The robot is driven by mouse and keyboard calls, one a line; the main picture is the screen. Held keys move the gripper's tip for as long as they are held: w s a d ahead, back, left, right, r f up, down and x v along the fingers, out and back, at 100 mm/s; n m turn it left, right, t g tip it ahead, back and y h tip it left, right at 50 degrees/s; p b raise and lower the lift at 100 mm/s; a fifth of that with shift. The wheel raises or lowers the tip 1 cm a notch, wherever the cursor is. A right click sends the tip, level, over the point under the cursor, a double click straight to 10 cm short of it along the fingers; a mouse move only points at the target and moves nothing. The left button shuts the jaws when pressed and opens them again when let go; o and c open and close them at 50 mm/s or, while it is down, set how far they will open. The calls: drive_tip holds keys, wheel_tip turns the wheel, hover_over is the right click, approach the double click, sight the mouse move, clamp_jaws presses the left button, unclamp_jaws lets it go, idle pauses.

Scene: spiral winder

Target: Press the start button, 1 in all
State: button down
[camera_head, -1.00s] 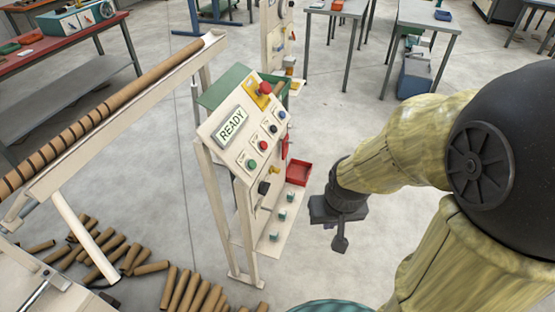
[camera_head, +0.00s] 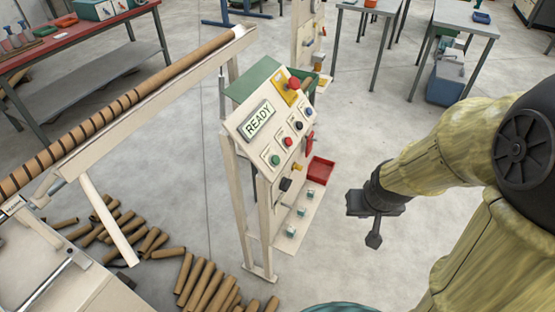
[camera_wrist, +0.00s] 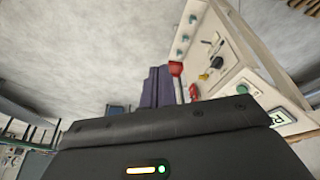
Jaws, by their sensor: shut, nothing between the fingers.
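The control panel (camera_head: 250,143) stands left of my gripper on a cream frame, with a display reading READY (camera_head: 258,120). Below the display is a row of small buttons: green (camera_head: 275,160), red (camera_head: 287,142), black (camera_head: 299,126) and blue (camera_head: 309,112). Their small labels are too tiny to read. A large red mushroom button on a yellow plate (camera_head: 292,84) sits at the panel's top. My gripper (camera_head: 374,240) is shut and empty, right of the panel and apart from it.
A red tray (camera_head: 320,170) and a low shelf with small knobs (camera_head: 291,231) stand at the panel's side. Cardboard tubes (camera_head: 205,285) lie on the floor at left. A long tube on a rail (camera_head: 120,105) runs behind.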

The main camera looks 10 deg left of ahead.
sight(276, 160)
drive_tip(key=w+a+f+n+t, duration=0.1)
drive_tip(key=w+n+t, duration=0.15)
drive_tip(key=w, duration=0.75)
drive_tip(key=w+a+f+n+t+y+p, duration=0.2)
drive_tip(key=w+a+n+t+y, duration=0.4)
drive_tip(key=w+a+y, duration=0.4)
drive_tip(key=shift+w+a+t+y, duration=0.35)
drive_tip(key=shift+a+t, duration=0.1)
drive_tip(key=shift+a, duration=0.8)
drive_tip(key=shift+f, duration=0.15)
drive_tip(key=w+a+f+b, duration=0.2)
drive_tip(key=a+f+b, duration=0.1)
drive_tip(key=a+f, duration=0.2)
drive_tip(key=shift+w+a+f+b, duration=0.2)
drive_tip(key=shift+a+f+b, duration=0.1)
drive_tip(key=shift+a, duration=0.35)
